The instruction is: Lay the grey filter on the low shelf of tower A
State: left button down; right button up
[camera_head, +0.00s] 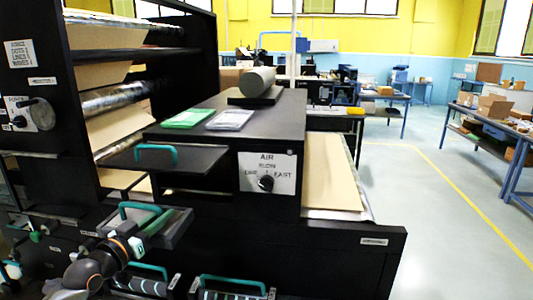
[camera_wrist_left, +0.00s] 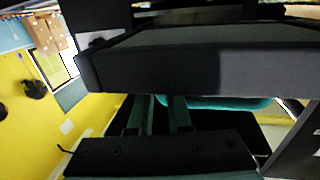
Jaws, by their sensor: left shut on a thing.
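The grey filter (camera_head: 176,226) is a flat dark grey slab with a teal handle, held in front of the black machine. It also fills the upper part of the left wrist view (camera_wrist_left: 200,68), with its teal handle (camera_wrist_left: 215,103) below. My left gripper (camera_head: 137,243) is shut on this handle. Its fingers (camera_wrist_left: 158,115) show in the left wrist view. A black tower (camera_head: 90,215) stands at the left with rollers and brown paper; I cannot read a tower letter or pick out its low shelf. My right gripper is not in view.
A black plate (camera_head: 165,160) with a teal handle sticks out above the filter. Striped pieces with teal handles (camera_head: 230,294) lie low in front. A green packet (camera_head: 187,117) and grey roll (camera_head: 257,81) sit on the machine top. Open floor (camera_head: 430,210) lies right.

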pick_arm(q)
jog(key=s+d+f+n+y, duration=0.1)
jog(key=s+d+f, duration=0.4)
jog(key=s, duration=0.2)
jog(key=s+d+f+y, duration=0.1)
jog(key=s+d+f, duration=0.3)
jog(key=s+d, duration=0.3)
jog(key=s+a+r+n+y, duration=0.2)
jog(key=s+a+r+y, duration=0.1)
jog(key=s, duration=0.4)
jog(key=w+r+t, duration=0.1)
jog(key=w+r, duration=0.4)
jog(key=r, duration=0.6)
jog(key=s+f, duration=0.5)
jog(key=f, duration=0.6)
jog(key=shift+s+d, duration=0.15)
jog(key=shift+s, duration=0.2)
jog(key=shift+d, duration=0.1)
